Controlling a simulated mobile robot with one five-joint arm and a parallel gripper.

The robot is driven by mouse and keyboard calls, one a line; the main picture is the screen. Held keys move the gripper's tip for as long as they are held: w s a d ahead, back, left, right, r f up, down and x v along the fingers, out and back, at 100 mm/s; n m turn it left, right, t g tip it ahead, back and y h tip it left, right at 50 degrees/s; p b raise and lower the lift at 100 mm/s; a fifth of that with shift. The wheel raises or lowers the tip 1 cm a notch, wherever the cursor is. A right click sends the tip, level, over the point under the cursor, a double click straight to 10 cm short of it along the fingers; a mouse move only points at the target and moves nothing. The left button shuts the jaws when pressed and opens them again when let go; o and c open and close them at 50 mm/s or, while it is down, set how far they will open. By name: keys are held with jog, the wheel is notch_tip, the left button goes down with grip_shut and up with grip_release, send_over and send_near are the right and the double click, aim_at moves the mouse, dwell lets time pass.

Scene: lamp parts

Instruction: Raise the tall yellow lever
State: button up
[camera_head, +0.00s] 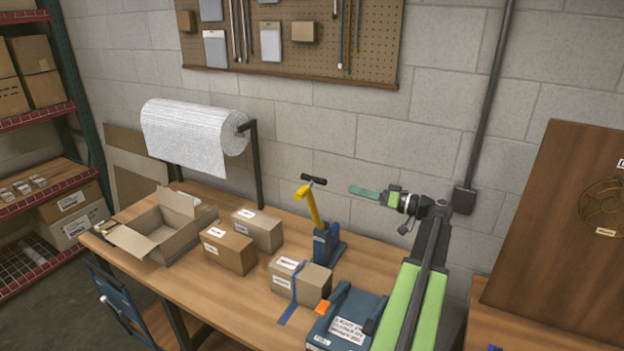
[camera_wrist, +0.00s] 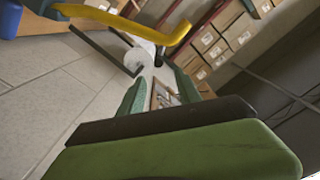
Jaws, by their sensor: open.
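The tall yellow lever (camera_head: 313,206) rises from a blue base (camera_head: 327,246) on the workbench, leaning a little to the left. A black crossbar handle (camera_head: 314,179) is at its top. My gripper (camera_head: 352,190) is to the right of the lever's upper part, pointing left, with a gap between them in the picture. In the wrist view the yellow lever (camera_wrist: 125,24) crosses the top, beyond my gripper's green fingers (camera_wrist: 160,92). The fingers are apart and nothing is seen held between them. The blue base shows at the upper left corner (camera_wrist: 38,17).
A taped box (camera_head: 300,282) and a blue device (camera_head: 345,318) are in front of the lever. Two closed boxes (camera_head: 229,250) and an open carton (camera_head: 160,232) stand further left. A paper roll (camera_head: 195,137) hangs behind. A brown board (camera_head: 560,225) stands at right.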

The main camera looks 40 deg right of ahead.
aim_at(315, 180)
jog(key=x, duration=1.7)
jog(key=shift+d, duration=0.15)
grip_shut()
dwell(0.8)
